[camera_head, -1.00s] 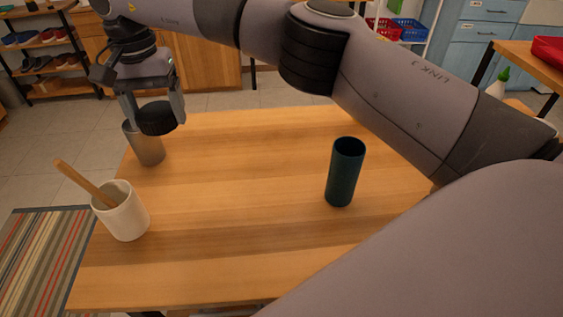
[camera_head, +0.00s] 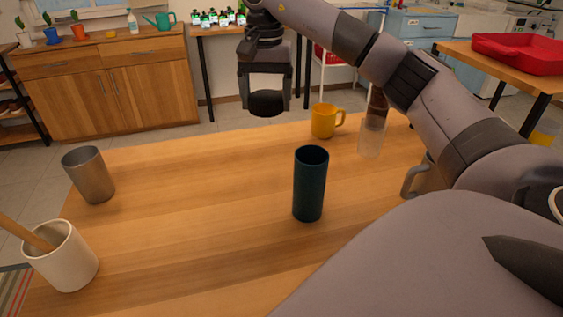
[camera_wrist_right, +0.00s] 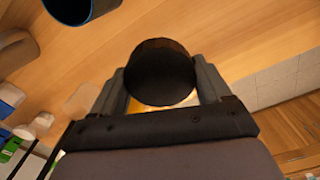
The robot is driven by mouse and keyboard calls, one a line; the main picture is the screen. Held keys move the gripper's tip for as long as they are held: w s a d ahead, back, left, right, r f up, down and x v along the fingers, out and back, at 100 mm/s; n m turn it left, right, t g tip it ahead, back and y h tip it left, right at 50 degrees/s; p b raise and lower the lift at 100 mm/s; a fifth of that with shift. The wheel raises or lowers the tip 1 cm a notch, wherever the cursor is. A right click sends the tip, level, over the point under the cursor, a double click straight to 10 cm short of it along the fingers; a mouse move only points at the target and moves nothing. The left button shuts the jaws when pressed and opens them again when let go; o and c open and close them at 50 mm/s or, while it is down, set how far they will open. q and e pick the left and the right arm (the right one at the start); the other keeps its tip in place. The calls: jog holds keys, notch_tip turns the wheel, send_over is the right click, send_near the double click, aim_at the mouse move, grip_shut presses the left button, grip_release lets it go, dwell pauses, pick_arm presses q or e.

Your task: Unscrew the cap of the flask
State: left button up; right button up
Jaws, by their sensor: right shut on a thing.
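The flask (camera_head: 309,185) is a dark teal cylinder standing upright on the wooden table, with its top open. It also shows in part at the top left of the right wrist view (camera_wrist_right: 75,8). The black round cap (camera_head: 268,102) is off the flask. My right gripper (camera_head: 268,108) is shut on the cap and holds it in the air at the table's far edge, beyond and a little left of the flask. In the right wrist view the cap (camera_wrist_right: 160,73) sits between the two fingers. My left gripper does not show.
A metal cup (camera_head: 90,175) and a white pot (camera_head: 63,258) with a wooden utensil stand at the left of the table (camera_head: 190,210). A yellow mug (camera_head: 323,121), a clear glass (camera_head: 371,138) and a grey mug (camera_head: 415,180) stand at the right. The table left of the flask is clear.

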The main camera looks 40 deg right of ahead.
jog(key=s+d, duration=0.3)
jog(key=d, duration=0.1)
jog(key=b, duration=0.6)
send_over(290, 179)
jog(key=shift+m, duration=0.4)
notch_tip(290, 179, down, 15)
jog(key=shift+r, duration=0.1)
jog(key=shift+f, duration=2.55)
jog(key=shift+f, duration=0.15)
jog(key=o, duration=1.1)
notch_tip(290, 179, up, 12)
jog(key=shift+r+p, duration=0.2)
jog(key=shift+p, duration=0.6)
